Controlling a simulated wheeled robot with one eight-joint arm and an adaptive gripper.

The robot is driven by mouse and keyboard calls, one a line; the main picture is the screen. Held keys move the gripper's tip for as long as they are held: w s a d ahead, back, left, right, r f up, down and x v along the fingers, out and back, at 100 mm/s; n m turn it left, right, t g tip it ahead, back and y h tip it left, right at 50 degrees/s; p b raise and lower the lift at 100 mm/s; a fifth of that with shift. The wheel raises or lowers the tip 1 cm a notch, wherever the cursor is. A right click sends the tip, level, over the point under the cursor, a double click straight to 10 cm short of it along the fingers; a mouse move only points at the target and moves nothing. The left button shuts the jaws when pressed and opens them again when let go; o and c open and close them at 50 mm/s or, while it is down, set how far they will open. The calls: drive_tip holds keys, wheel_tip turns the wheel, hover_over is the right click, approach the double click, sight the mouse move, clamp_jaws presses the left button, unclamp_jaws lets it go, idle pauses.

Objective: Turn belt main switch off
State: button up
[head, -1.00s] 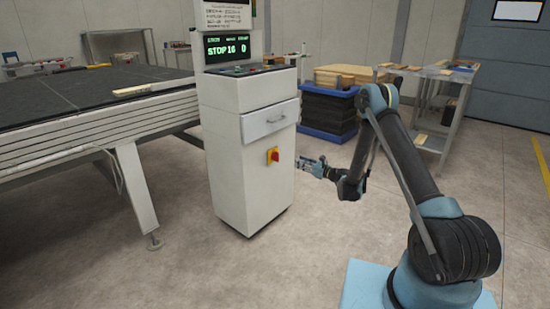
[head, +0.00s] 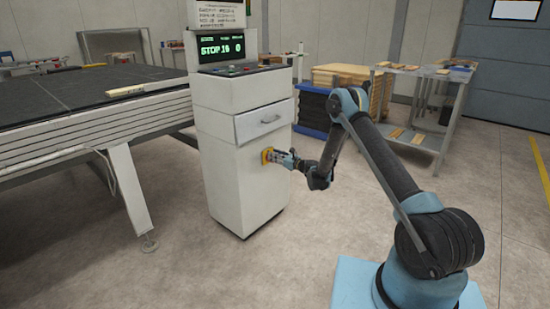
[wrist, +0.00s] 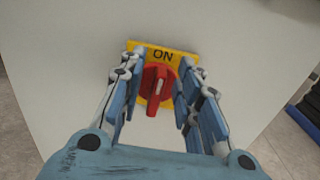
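The belt main switch is a red rotary knob (wrist: 156,88) on a yellow plate (wrist: 178,57) marked ON, on the front of the white control cabinet (head: 238,185). In the wrist view the knob's white mark points up, tilted slightly right, toward the ON label. My gripper (wrist: 155,95) is open, with one finger on each side of the knob and small gaps visible. In the head view my gripper (head: 275,157) is at the switch and hides most of it; a bit of yellow plate shows.
The cabinet has a closed drawer (head: 264,121) above the switch and a screen (head: 221,47) reading STOP 16 0. A long dark conveyor table (head: 60,100) stands left. A metal side table (head: 425,72) stands behind my arm. The floor before the cabinet is clear.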

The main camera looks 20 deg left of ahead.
sight(266, 159)
drive_tip(key=shift+a, duration=0.15)
drive_tip(key=shift+w, duration=0.1)
drive_tip(key=shift+c, duration=0.2)
clamp_jaws()
drive_tip(key=shift+s+a+f+n, duration=0.1)
drive_tip(key=shift+s+f+n, duration=0.35)
drive_tip(key=shift+n, duration=2.55)
drive_tip(key=shift+s+a+f+n, duration=0.15)
drive_tip(key=shift+s+f+n, duration=0.3)
drive_tip(key=shift+n, duration=2.55)
drive_tip(key=shift+s+a+f+n, duration=0.1)
drive_tip(key=shift+s+f+n, duration=0.35)
drive_tip(key=shift+n, duration=2.55)
